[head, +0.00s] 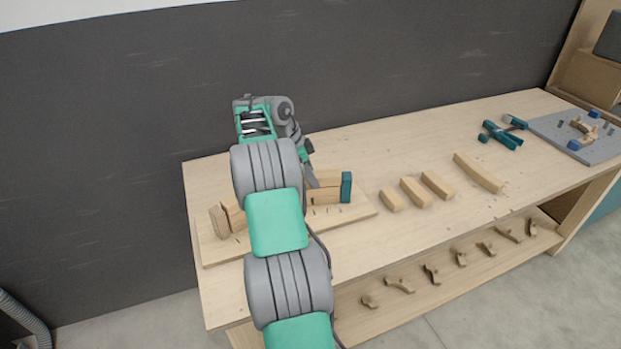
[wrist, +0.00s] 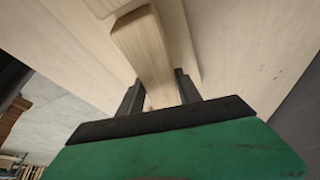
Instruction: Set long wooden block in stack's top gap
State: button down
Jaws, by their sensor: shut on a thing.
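In the wrist view my gripper (wrist: 161,92) is shut on a pale long wooden block (wrist: 145,48), which runs between the two dark fingers. In the head view my gripper (head: 309,170) is at the stack, mostly hidden behind my arm. The stack (head: 325,196) shows only its right part: wooden pieces one above another, with a teal piece (head: 346,187) upright at the right end. I cannot tell whether the held block touches the stack. The top gap is hidden.
A base board (head: 365,208) lies under the stack, with small wooden blocks (head: 220,221) at its left. Several loose blocks (head: 415,192) lie to the right. Teal clamps (head: 502,134) and a grey board (head: 592,147) are farther right. A lower shelf (head: 400,318) holds small wooden pieces.

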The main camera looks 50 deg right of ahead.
jog(key=shift+f, duration=0.15)
jog(key=c, duration=0.8)
grip_release()
